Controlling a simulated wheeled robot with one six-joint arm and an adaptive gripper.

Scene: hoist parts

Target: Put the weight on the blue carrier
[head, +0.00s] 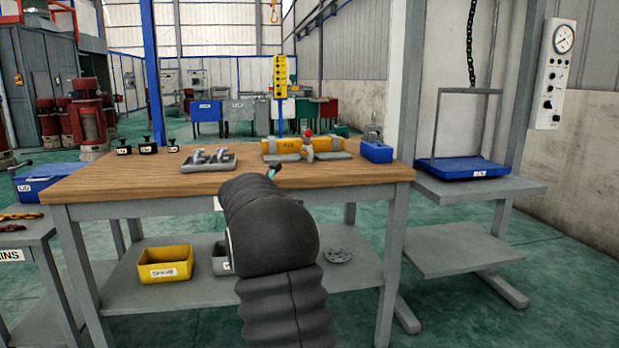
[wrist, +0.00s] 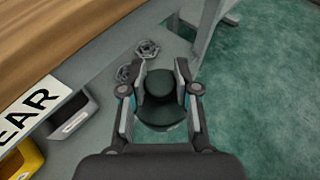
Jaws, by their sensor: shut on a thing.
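The weight (wrist: 160,113) is a dark round piece with a knob on top, in the wrist view. My gripper (wrist: 161,72) is shut on its knob, one finger on each side. In the wrist view the weight hangs in front of the bench edge, with green floor and part of the lower shelf behind it. In the head view my arm hides the weight and most of the gripper. The blue carrier (head: 462,168) is a flat blue tray with a grey upright frame, on a grey stand at the right. It looks empty, well apart from my gripper.
The wooden bench (head: 100,183) holds small black weights (head: 148,147), a grey tray (head: 208,163), a yellow cylinder (head: 310,144) and a blue block (head: 377,151). A yellow bin (head: 165,264) is on its lower shelf. A gap separates bench and stand. A control box (head: 553,75) hangs far right.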

